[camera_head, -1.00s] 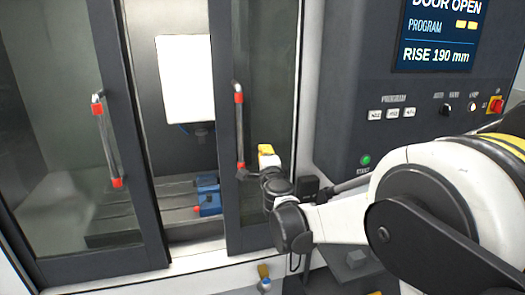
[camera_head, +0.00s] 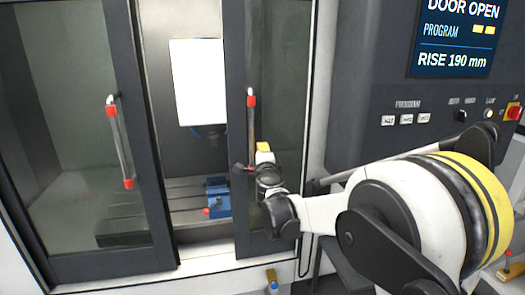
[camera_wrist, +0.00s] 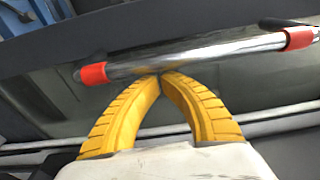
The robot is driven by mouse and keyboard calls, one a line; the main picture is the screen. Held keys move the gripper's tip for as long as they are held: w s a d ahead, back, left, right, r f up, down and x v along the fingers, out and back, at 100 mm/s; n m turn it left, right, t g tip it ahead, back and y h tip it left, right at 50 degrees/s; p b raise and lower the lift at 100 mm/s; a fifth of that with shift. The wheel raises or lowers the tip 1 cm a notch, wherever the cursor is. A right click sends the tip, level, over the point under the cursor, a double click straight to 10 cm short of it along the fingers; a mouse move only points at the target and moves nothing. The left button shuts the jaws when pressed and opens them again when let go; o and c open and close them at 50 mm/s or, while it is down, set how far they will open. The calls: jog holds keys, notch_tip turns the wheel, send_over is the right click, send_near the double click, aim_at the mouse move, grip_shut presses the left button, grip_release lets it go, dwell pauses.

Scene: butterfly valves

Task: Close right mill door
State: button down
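The right mill door (camera_head: 234,190) is a dark-framed glass panel standing apart from the left door (camera_head: 152,195), with an open gap between them. Its upright silver handle (camera_head: 251,125) has a red upper end in the head view; the lower end is partly hidden by my gripper (camera_head: 250,166). In the wrist view the handle (camera_wrist: 210,52) crosses with red collars at both ends. My gripper's yellow fingers (camera_wrist: 160,76) come together at their tips, right at the bar's edge. The bar does not appear to be between them; whether they touch it is unclear.
Through the gap show a white panel (camera_head: 199,80), a slotted bed (camera_head: 165,202) and a blue vise (camera_head: 218,198). The control panel (camera_head: 400,95) with a "DOOR OPEN" screen (camera_head: 455,38) stands right of the door, close to my arm.

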jog(key=shift+a, duration=0.1)
jog(key=s+a+b, duration=0.1)
jog(key=s+a, duration=0.2)
jog(key=a, duration=1)
jog(key=s+a+b, duration=0.1)
jog(key=s+a, duration=0.3)
jog(key=a, duration=0.9)
jog(key=shift+s, duration=0.25)
